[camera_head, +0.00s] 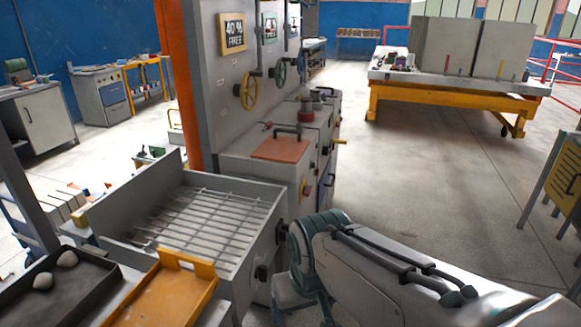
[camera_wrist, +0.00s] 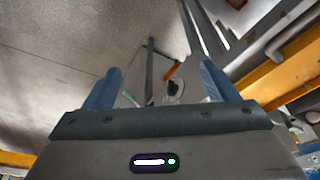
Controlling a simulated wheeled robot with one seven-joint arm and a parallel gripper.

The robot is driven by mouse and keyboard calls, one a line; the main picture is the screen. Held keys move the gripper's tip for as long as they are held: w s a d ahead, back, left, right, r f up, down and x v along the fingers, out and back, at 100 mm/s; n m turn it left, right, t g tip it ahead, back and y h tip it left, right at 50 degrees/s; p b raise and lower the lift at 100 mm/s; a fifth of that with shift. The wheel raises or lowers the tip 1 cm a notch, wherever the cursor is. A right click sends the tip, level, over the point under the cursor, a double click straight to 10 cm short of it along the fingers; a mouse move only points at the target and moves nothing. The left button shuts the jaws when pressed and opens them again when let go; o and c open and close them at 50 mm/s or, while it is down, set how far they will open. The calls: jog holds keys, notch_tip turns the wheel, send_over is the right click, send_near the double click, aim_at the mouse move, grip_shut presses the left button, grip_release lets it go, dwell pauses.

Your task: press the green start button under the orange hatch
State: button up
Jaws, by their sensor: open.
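The orange hatch (camera_head: 280,150) lies flat and closed on top of the grey cabinet (camera_head: 248,172), with a dark bar handle (camera_head: 286,132) at its back edge. No green button shows; whatever is under the hatch is hidden. My arm reaches in from the lower right of the head view, and its far end is low, in front of the cabinet and below the hatch. My gripper shows in the wrist view (camera_wrist: 160,88), its two blue fingers wide apart with nothing held between them. The hatch cannot be made out in the wrist view.
A grey tray with a wire grid (camera_head: 205,222) stands left of my arm, beside an orange tray (camera_head: 165,296) and a dark tray (camera_head: 65,285). A red knob (camera_head: 306,190) and a yellow lever (camera_head: 340,142) stick out of the cabinets.

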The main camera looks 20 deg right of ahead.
jog(key=shift+c, duration=0.3)
grip_shut()
dwell(1.6)
